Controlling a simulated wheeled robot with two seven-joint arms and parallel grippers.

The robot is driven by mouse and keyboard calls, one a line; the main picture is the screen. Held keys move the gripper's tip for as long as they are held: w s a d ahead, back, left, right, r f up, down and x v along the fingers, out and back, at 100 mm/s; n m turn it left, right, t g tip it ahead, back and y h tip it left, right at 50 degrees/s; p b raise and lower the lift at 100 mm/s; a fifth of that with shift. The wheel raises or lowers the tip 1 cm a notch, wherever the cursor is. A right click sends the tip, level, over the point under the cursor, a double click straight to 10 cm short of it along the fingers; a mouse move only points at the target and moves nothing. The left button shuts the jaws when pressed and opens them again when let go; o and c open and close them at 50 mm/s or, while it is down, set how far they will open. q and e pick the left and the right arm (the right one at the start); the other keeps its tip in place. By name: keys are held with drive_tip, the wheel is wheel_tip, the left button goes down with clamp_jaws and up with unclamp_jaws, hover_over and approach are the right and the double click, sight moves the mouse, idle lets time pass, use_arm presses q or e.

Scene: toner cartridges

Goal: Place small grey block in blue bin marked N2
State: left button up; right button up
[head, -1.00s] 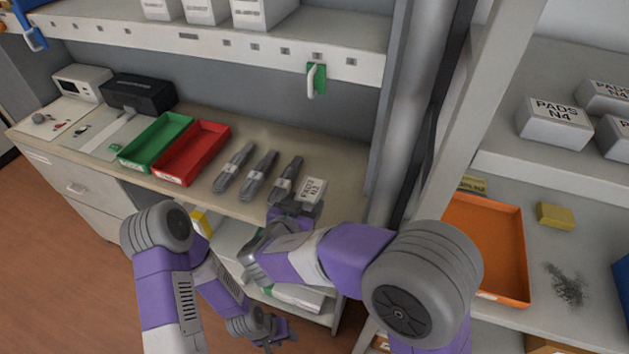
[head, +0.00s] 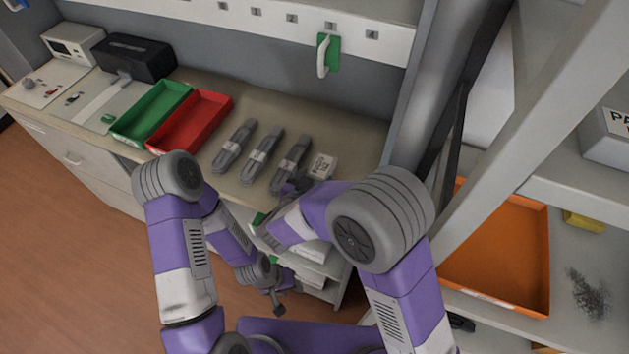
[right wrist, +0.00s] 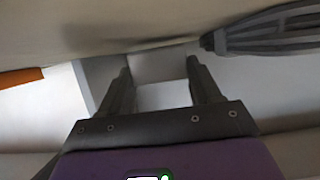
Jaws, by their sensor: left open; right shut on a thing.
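A small light grey block (head: 322,166) with dark lettering is at the right end of the workbench, beside the last of the dark grey cartridges. My right gripper (head: 296,184) is at its near left side, partly hidden by my own arm. In the right wrist view, my right gripper (right wrist: 160,75) is shut on the block (right wrist: 160,66), which shows pale between the fingertips. My left gripper (head: 276,303) is open and empty, low in front of the bench shelves. I see no blue bin marked N2 in the present frames.
Three cartridges (head: 262,157) lie side by side on the bench (head: 345,120). A red tray (head: 190,122) and a green tray (head: 150,113) stand left of them. An orange tray (head: 500,255) is on the right shelf behind an upright post. A green-backed handle (head: 328,55) hangs above.

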drive_tip(key=shift+f, duration=0.4)
drive_tip(key=shift+f+b, duration=0.15)
drive_tip(key=shift+b, duration=0.25)
drive_tip(key=o, duration=1.1)
